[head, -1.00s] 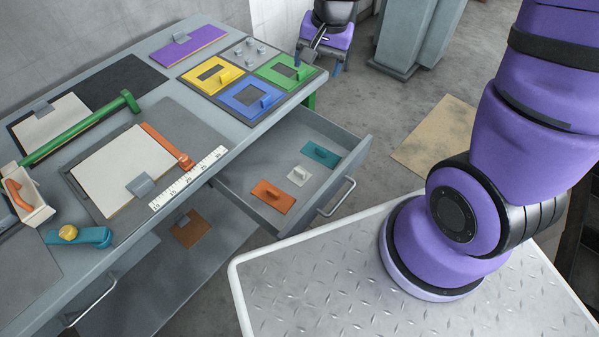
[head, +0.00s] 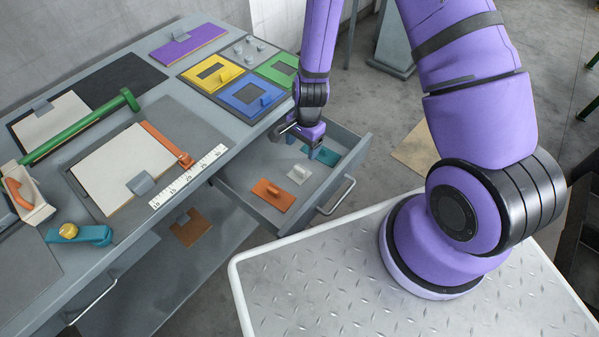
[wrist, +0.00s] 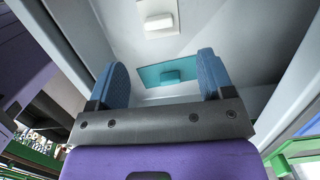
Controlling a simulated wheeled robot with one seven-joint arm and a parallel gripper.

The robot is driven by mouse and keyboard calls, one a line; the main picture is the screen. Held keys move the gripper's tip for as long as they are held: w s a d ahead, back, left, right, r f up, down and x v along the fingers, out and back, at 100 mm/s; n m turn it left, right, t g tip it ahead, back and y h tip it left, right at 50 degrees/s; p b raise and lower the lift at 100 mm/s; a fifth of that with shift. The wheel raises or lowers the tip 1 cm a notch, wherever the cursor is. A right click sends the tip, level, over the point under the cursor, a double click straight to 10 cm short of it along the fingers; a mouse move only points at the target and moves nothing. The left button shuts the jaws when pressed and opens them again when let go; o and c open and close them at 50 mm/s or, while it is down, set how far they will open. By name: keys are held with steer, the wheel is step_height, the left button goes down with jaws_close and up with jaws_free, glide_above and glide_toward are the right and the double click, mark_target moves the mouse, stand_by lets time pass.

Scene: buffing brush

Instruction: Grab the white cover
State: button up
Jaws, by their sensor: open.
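The white cover (head: 299,174) is a small pale plate with a raised handle. It lies in the open drawer (head: 352,157) between an orange cover (head: 273,194) and a teal cover (head: 329,155). In the wrist view the white cover (wrist: 158,20) is at the top edge, partly cut off, beyond the fingertips. My gripper (head: 303,146) is open and empty, over the far part of the drawer near the teal cover. In the wrist view the teal cover (wrist: 172,76) shows between the two blue fingers of my gripper (wrist: 163,68).
The grey workbench (head: 190,115) stands left of and above the drawer. Yellow (head: 201,77), blue (head: 234,104) and green (head: 270,73) covers sit on it near my arm. The drawer walls surround the covers. The orange cover lies nearer the front.

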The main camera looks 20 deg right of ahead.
mark_target(300, 169)
steer(key=shift+s+a+f, duration=0.15)
steer(key=shift+a+f, duration=0.05)
steer(key=shift+f, duration=1.55)
steer(key=shift+s+a+f, duration=0.15)
steer(key=shift+a+f, duration=0.1)
steer(key=shift+f, duration=1.45)
steer(key=shift+s+a+f, duration=0.15)
steer(key=shift+a+f, duration=0.05)
steer(key=shift+f, duration=1.55)
